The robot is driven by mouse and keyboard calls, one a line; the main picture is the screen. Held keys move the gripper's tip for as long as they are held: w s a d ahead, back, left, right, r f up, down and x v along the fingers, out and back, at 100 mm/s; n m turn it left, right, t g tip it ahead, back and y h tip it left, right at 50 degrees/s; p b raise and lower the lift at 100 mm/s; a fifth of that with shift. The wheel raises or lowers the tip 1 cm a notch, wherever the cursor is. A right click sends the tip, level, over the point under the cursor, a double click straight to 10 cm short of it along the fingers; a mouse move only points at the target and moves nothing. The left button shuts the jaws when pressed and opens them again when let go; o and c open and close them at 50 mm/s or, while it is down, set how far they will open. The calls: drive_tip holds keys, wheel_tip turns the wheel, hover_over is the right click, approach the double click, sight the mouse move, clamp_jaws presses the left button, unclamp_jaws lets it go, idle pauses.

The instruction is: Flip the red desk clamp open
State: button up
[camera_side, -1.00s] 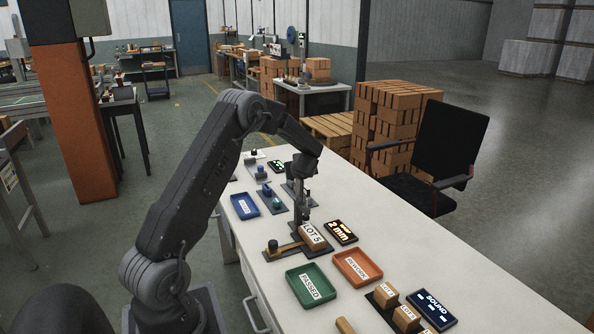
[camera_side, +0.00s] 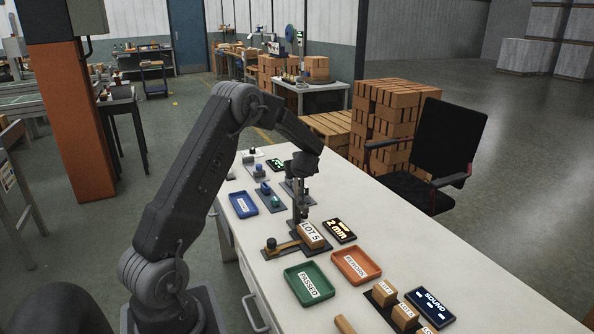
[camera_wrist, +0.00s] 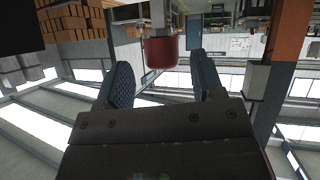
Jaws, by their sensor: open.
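The red grip of the desk clamp (camera_wrist: 161,52) shows in the wrist view as a rounded red cap on a pale metal stem. My gripper (camera_wrist: 165,75) is open, with one blue ridged finger on each side of the red cap. I see a gap on both sides; contact is not clear. In the side view my gripper (camera_side: 300,212) points down just behind the brick marked LOT 5 (camera_side: 311,236). There the clamp's red part cannot be made out, and the dark gripper and posts blend together.
A green PASSED tray (camera_side: 291,279) and an orange REWORK tray (camera_side: 341,259) lie in front of the brick. A display reading 2 mm (camera_side: 340,230) is at its right. A blue tray (camera_side: 235,202) lies to the left. The white bench (camera_side: 400,225) is clear along its right side.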

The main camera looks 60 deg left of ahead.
drive_tip(key=v, duration=1.1)
drive_tip(key=shift+d, duration=0.2)
drive_tip(key=s+d+r+m+h, duration=0.3)
drive_tip(key=s+d+m, duration=0.2)
drive_tip(key=d, duration=0.6)
drive_tip(key=s+d+r+m+t+h, duration=0.1)
drive_tip(key=s+d+m+h, duration=0.3)
drive_tip(key=s+d, duration=0.5)
drive_tip(key=s+d+r+m+t+h, duration=0.1)
drive_tip(key=s+d+r+m+h, duration=0.3)
drive_tip(key=d, duration=0.8)
drive_tip(key=s+m, duration=0.2)
drive_tip(key=s, duration=0.1)
drive_tip(key=shift+d+r+m, duration=0.3)
drive_tip(key=shift+r+m, duration=0.05)
drive_tip(key=shift+m, duration=0.05)
